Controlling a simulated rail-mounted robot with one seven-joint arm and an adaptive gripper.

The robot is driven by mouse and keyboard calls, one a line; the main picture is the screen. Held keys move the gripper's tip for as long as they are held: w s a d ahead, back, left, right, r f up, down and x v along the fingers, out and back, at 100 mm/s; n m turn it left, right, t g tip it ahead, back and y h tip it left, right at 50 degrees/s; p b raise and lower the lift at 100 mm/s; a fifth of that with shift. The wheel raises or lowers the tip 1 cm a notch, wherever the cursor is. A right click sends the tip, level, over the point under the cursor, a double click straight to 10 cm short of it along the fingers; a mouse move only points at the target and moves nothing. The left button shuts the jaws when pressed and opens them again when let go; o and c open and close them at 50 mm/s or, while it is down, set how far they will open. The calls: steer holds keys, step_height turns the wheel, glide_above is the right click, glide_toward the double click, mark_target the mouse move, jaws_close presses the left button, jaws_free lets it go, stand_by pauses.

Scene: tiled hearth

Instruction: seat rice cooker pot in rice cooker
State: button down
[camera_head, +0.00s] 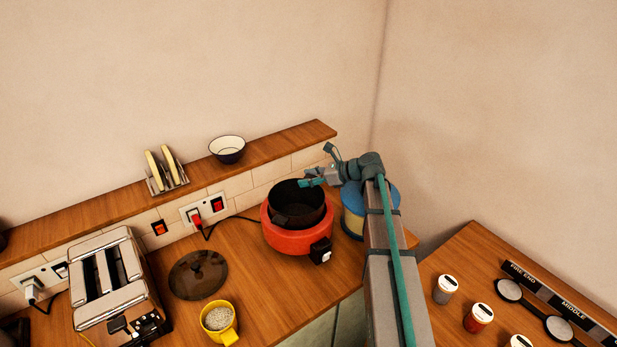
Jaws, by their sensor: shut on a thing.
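The red rice cooker (287,241) stands on the wooden counter near its right end, with a dark switch box on its front. The black rice cooker pot (300,212) is at the cooker's opening, its rim above the red body. It looks slightly tilted, and I cannot tell how deep its base sits. My gripper (306,183) reaches in from the right and is shut on the pot's rim at its far right side. The fingertips are small in this view and partly merge with the rim. A dark glass lid (198,274) lies on the counter left of the cooker.
A blue-topped canister (353,225) stands close to the right of the cooker, partly behind my arm. A yellow cup of rice (231,336) and a toaster (84,305) are at the left. A shelf (289,143) with a bowl (227,152) and toast rack runs behind. Several jars stand at right.

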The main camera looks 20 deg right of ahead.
steer(key=shift+f, duration=1)
stand_by(0.4)
steer(key=shift+c, duration=1.9)
jaws_free()
steer(key=shift+s+d, duration=0.1)
steer(key=v, duration=1.1)
steer(key=shift+s+d+r, duration=0.15)
steer(key=shift+s+d, duration=0.1)
steer(key=shift+d, duration=0.05)
